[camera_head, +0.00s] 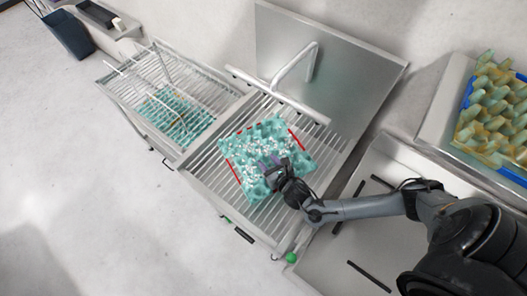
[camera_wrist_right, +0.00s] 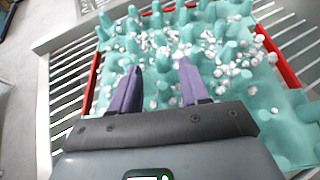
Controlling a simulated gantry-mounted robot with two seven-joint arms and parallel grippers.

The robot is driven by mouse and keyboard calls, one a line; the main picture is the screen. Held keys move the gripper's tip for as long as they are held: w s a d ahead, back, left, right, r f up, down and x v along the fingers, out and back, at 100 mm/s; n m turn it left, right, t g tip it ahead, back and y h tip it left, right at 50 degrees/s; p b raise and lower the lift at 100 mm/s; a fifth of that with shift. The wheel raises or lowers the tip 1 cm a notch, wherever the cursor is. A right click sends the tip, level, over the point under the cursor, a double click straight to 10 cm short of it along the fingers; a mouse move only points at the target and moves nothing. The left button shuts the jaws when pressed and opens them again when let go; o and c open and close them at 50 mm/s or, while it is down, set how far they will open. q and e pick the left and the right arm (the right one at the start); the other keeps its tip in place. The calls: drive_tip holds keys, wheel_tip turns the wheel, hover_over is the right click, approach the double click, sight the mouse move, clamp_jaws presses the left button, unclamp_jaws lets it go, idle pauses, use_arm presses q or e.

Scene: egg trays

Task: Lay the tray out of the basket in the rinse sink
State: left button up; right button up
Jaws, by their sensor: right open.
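A teal egg tray (camera_head: 245,140) with white foam-like bits on it lies on the slatted top of the middle sink (camera_head: 208,170). Pieces of a red outline show along its edges. My right gripper (camera_head: 270,163) is over the tray's near part, with its purple fingers apart. In the right wrist view the same tray (camera_wrist_right: 225,110) fills most of the picture, and the gripper (camera_wrist_right: 158,66) has nothing clear between its fingers. Whether the fingertips touch the tray I cannot tell. My left gripper is not in view.
A blue-edged basket (camera_head: 466,92) with yellowish egg trays (camera_head: 492,115) stands at the right. Another sink (camera_head: 118,85) at the left has bars over a teal tray (camera_head: 185,118). A tap (camera_head: 293,62) stands behind the middle sink.

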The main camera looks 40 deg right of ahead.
drive_tip(key=p+v, duration=0.2)
drive_tip(key=v, duration=0.1)
drive_tip(key=shift+r, duration=0.15)
drive_tip(key=shift+s+a+p, duration=0.15)
drive_tip(key=shift+s+p, duration=0.25)
drive_tip(key=a+m+g, duration=0.1)
drive_tip(key=a+m, duration=0.1)
drive_tip(key=s+a+m+g, duration=0.1)
drive_tip(key=a+m, duration=0.1)
drive_tip(key=m, duration=0.1)
drive_tip(key=s+a+m+g+y, duration=0.1)
drive_tip(key=a+m, duration=0.1)
drive_tip(key=a, duration=0.1)
drive_tip(key=shift+s+r+m, duration=0.1)
drive_tip(key=shift+s+m, duration=0.15)
drive_tip(key=shift+m, duration=0.05)
drive_tip(key=s+a+r+m+g+y, duration=0.25)
drive_tip(key=s+a+r+m, duration=0.2)
drive_tip(key=m, duration=0.55)
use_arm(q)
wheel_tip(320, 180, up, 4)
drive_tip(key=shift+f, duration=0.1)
use_arm(e)
drive_tip(key=s+d+r+m+g, duration=0.3)
drive_tip(key=s+r+m, duration=0.5)
drive_tip(key=m, duration=0.6)
drive_tip(key=shift+s+g, duration=0.65)
drive_tip(key=shift+r+h, duration=0.15)
drive_tip(key=shift+h, duration=0.1)
